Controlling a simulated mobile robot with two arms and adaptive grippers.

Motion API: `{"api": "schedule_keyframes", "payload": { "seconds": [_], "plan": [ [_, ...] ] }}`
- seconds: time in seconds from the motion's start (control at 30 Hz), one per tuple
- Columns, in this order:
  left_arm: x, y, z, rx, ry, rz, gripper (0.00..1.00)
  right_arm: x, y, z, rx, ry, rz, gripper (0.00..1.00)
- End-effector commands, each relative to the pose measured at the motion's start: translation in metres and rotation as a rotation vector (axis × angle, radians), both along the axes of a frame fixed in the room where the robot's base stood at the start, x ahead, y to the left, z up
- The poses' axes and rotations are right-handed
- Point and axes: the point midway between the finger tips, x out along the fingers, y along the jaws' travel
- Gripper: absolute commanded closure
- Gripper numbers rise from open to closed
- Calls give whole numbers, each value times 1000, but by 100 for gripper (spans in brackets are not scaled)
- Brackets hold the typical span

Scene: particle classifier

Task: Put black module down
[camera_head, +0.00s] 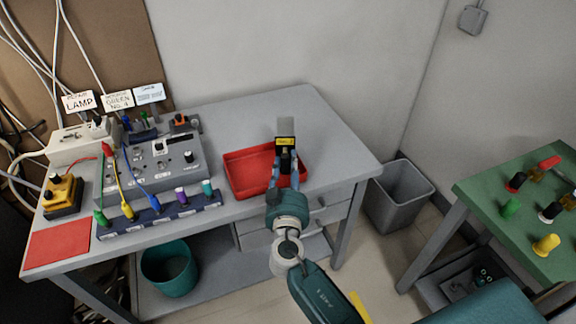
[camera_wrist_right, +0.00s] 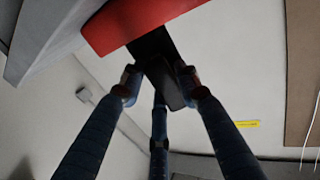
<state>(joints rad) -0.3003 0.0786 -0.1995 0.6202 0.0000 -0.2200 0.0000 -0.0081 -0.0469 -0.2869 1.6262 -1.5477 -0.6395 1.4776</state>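The black module (camera_head: 285,141), with a yellow label and a grey upper part, stands roughly upright in the fingers of my right gripper (camera_head: 284,172). In the right wrist view the black module (camera_wrist_right: 163,78) is between the fingertips of the right gripper (camera_wrist_right: 160,88), which are closed on its sides. In the head view it overlaps the red tray (camera_head: 238,187) on the grey table; whether it touches the tray cannot be told. The red tray (camera_wrist_right: 120,30) also shows at the top of the right wrist view. My left gripper is not in view.
A grey control box (camera_head: 172,165) with cables and colored plugs stands left of the tray. A yellow-black device (camera_head: 62,192) and red mat (camera_head: 57,243) lie farther left. The table's back right (camera_head: 325,135) is clear. A green table (camera_head: 530,205) holds colored plugs.

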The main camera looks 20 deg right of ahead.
Motion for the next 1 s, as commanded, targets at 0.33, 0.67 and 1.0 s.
{"api": "schedule_keyframes", "payload": {
  "seconds": [0.33,0.67,1.0],
  "plan": [
    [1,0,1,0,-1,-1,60,0,0,1,1,-1,-1,52],
    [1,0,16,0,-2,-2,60,-13,6,8,3,1,2,52],
    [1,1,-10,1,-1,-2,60,-86,32,8,3,1,1,52]
  ]
}}
